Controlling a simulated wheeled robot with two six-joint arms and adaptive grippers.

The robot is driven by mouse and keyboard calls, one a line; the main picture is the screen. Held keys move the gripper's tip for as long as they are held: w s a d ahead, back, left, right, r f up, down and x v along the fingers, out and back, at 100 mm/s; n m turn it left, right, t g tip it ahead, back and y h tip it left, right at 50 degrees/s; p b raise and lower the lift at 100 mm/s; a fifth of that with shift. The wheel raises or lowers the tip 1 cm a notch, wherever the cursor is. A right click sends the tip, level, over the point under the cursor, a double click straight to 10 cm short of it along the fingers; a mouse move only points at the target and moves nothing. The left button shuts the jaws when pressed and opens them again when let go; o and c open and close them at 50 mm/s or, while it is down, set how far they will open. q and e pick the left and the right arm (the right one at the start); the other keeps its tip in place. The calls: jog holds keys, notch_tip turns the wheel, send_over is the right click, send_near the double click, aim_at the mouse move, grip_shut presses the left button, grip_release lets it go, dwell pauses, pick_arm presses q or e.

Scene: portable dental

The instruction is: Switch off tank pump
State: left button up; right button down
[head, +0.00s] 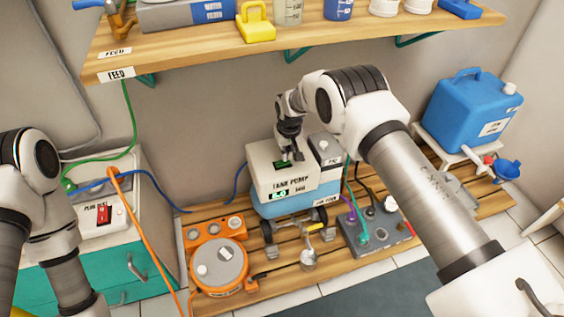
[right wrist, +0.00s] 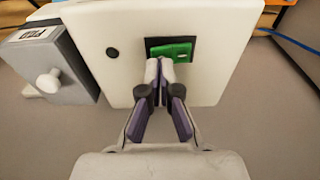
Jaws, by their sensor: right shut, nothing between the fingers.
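The tank pump (head: 273,178) is a cream box on a blue base, standing on the slatted wooden bench, with a "TANK PUMP" label and a small green-lit display on its front. A green rocker switch (right wrist: 172,51) sits in a dark recess on the box's top; it also shows in the head view (head: 283,165). My right gripper (right wrist: 160,62) is shut and empty, its fingertips at the near edge of the green switch. I cannot tell whether they touch it. In the head view my right gripper (head: 291,155) is over the box top. My left gripper is out of view.
A grey box (right wrist: 58,62) with a white knob adjoins the pump. A wooden shelf (head: 190,55) hangs above. An orange round device (head: 218,268), a grey control panel (head: 375,235) and a blue jug (head: 470,110) stand around. A plug box (head: 103,212) with a red switch is left.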

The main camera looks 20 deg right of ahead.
jog(key=shift+f+b, duration=0.45)
jog(key=shift+f, duration=0.25)
notch_tip(320, 180, up, 7)
jog(key=p, duration=0.5)
jog(key=shift+r, duration=0.1)
dwell(0.5)
